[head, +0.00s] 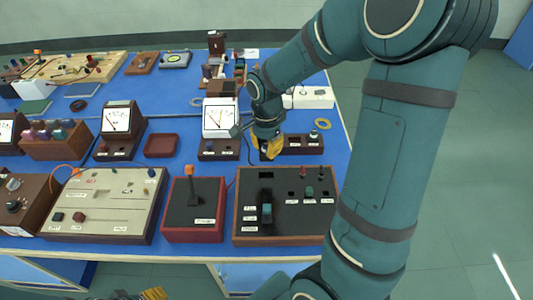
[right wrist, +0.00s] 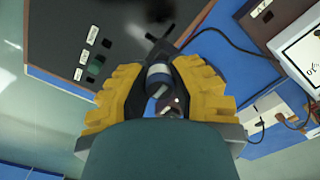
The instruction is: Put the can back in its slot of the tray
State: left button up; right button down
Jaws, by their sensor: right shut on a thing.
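My right gripper (head: 268,146), with yellow fingers, is over the right part of the blue bench. In the right wrist view, the right gripper (right wrist: 158,95) is shut on a small blue-grey cylinder with a pale band, which looks like the can (right wrist: 158,76). Its lower part is hidden between the fingers. In the head view the fingers mostly hide it. A brown rack-like tray (head: 58,153) with several coloured round-topped things stands at the left; I cannot make out a free slot in it. Only a yellow bit of my left gripper (head: 152,294) shows at the bottom edge.
A dark panel box (head: 285,222) with a lever and knobs lies in front of my right gripper. A dark box with a orange-topped lever (head: 192,205) is left of it.

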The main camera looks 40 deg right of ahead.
aim_at(266, 144)
jog(key=shift+r+p, duration=1.15)
jog(key=shift+r, duration=0.55)
